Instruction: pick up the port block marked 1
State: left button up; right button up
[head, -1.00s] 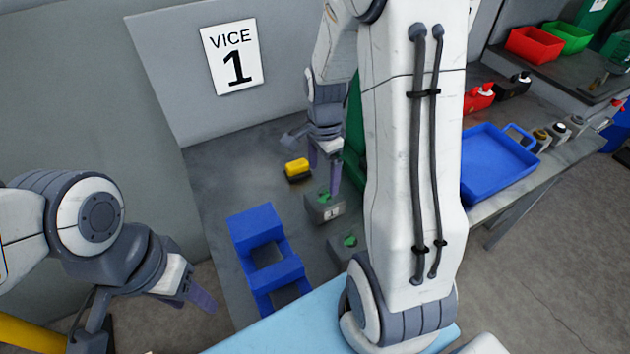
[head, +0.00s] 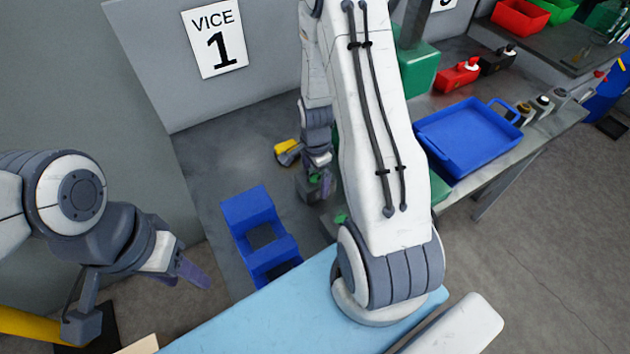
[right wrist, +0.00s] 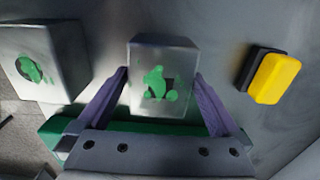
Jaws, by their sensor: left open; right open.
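The port block marked 1 (head: 314,188) is a grey block with a green shape on top, standing on the grey bench. It is largely hidden by my right gripper (head: 318,172) in the head view, and its number does not show now. In the right wrist view a grey block (right wrist: 160,105) with a green-marked hole lies between the two purple fingers of my right gripper (right wrist: 161,76). The fingers are open, one on each side, close to its faces; contact cannot be told. My left gripper (head: 188,272) is open and empty, at the left, away from the block.
A second grey block with green (right wrist: 32,66) stands beside the first. A yellow and black object (right wrist: 273,78) lies on the other side. A blue frame (head: 248,212) stands on the bench.

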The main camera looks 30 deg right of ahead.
grip_shut()
jog(key=shift+r, duration=0.1)
dwell(0.3)
